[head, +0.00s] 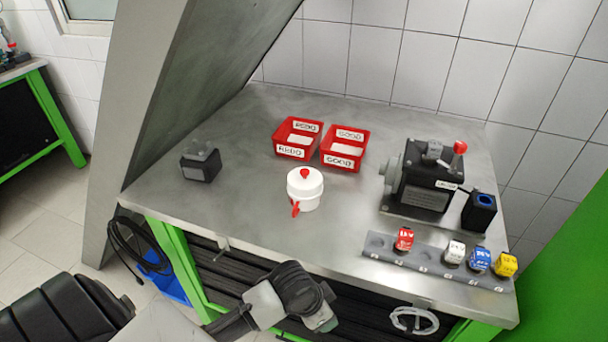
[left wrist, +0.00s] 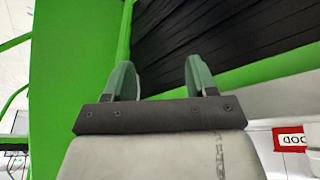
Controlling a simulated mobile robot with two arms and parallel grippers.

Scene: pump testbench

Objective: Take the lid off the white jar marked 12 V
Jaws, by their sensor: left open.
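The white jar (head: 311,200) stands upright near the middle of the steel bench, in front of two red bins. Its white lid (head: 305,181) with a red knob (head: 305,173) is on it. A red part (head: 295,209) shows on its front; no 12 V marking is readable. My left gripper shows in the left wrist view (left wrist: 158,70), with two green fingers apart and nothing between them. In the head view part of my arm is by the bench's front edge, below the jar; its fingertips cannot be made out. My right gripper is not in view.
Red bins (head: 284,138) (head: 358,162) stand behind the jar. A black motor or pump (head: 425,185) and a rack (head: 378,253) with several coloured blocks are on the right. A dark block (head: 201,167) is on the left. The bench between is clear.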

